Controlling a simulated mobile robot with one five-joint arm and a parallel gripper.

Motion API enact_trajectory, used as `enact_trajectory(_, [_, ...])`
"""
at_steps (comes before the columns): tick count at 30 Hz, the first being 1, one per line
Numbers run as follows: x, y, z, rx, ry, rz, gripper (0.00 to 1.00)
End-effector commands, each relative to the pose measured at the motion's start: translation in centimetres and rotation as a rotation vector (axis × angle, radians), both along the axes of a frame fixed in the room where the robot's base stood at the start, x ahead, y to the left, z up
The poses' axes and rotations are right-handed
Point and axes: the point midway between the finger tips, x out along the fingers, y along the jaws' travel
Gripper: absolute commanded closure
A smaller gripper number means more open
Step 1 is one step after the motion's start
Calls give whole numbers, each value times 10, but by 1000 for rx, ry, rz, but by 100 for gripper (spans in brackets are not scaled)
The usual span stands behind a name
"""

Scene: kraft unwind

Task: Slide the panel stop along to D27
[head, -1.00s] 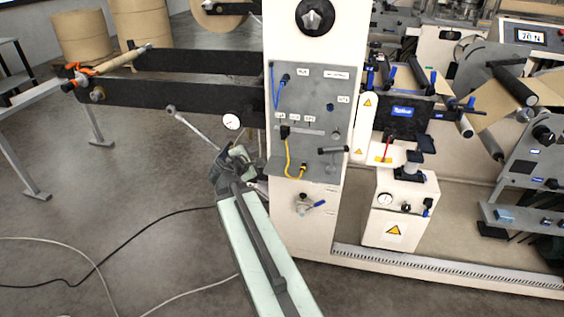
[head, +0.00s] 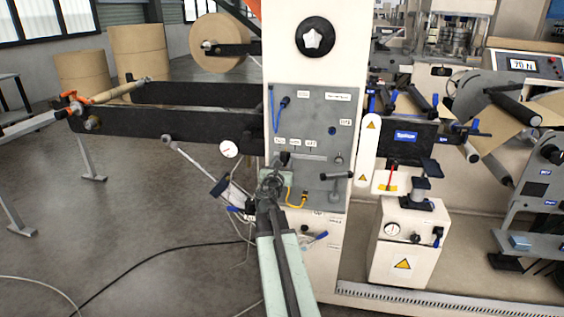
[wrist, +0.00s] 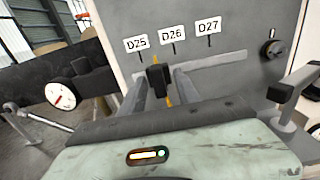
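The panel stop is a small black block (wrist: 158,80) on a pale horizontal rail (wrist: 222,60) in the wrist view. It stands near the D25 label (wrist: 136,43), left of the D26 label (wrist: 172,33) and well left of the D27 label (wrist: 208,26). My gripper (wrist: 162,84) has its fingers apart, one on each side of the stop; I see a gap at least on the right. In the head view the stop (head: 284,158) is at the rail's left end, just above my gripper (head: 271,178), which partly covers the panel's lower left.
A black-handled lever (head: 336,176) sticks out at the panel's lower right. A round gauge (head: 229,149) is left of the panel. The rail right of the stop looks clear.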

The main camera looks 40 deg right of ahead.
Motion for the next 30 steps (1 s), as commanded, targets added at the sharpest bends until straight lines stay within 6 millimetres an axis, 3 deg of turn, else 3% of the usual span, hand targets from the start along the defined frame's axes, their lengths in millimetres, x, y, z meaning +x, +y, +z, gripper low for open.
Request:
enact_trajectory(9, [2, -7, 0, 1, -1, 0, 65])
enact_trajectory(13, [1, -8, 0, 1, -1, -1, 100])
enact_trajectory(30, [0, -9, 0, 1, -1, -4, 100])
